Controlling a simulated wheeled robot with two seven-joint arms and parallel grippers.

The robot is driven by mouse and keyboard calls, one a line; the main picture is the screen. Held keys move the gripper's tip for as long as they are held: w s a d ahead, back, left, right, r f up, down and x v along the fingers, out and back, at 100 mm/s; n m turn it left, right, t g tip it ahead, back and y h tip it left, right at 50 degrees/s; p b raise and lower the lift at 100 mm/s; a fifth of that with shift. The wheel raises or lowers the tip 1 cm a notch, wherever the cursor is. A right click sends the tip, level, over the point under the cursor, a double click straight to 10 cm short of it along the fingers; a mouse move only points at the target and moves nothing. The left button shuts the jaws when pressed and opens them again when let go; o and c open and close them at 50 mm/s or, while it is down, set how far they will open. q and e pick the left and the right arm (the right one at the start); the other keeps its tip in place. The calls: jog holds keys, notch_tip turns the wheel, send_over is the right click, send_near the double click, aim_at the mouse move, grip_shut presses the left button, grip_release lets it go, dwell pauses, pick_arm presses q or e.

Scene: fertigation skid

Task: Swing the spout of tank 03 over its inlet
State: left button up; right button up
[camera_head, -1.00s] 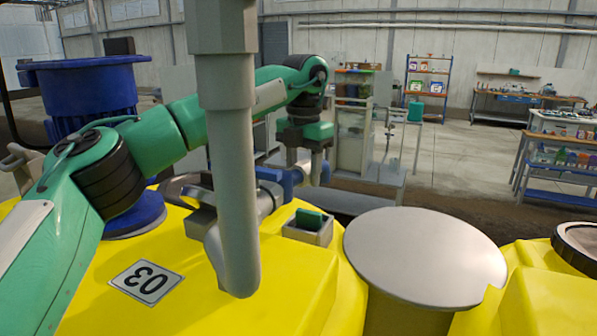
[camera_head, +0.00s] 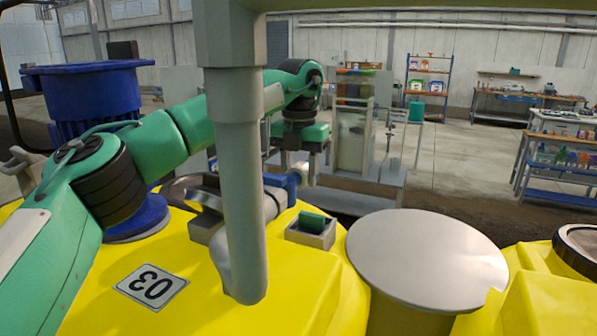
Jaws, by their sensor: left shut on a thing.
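The spout is a thick grey vertical pipe (camera_head: 240,190), in the middle of the head view. Its lower end is in front of the yellow tank top, whose label (camera_head: 152,286) reads 03 upside down. My left arm reaches from the left behind the spout. Its gripper (camera_head: 301,172) points down and is shut on a blue handle (camera_head: 282,181) behind the spout, on a grey metal fitting. Part of that fitting is hidden by the spout. I cannot make out the inlet for certain. My right gripper is not in view.
A small grey box with a green block (camera_head: 312,222) sits on the tank. A round grey disc (camera_head: 425,255) stands right of it. A blue flanged cylinder (camera_head: 85,95) stands at the left. Shelves and workbenches are far behind, with open floor before them.

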aim_at(299, 164)
pick_arm(q)
jog(key=o, duration=1.4)
jog(key=shift+a, duration=0.1)
jog(key=shift+r, duration=0.5)
notch_tip(299, 164, up, 7)
jog(key=shift+r+b, duration=0.2)
jog(key=shift+b, duration=0.55)
notch_tip(299, 164, up, 5)
jog(key=shift+r+p, duration=0.2)
jog(key=shift+p, duration=0.8)
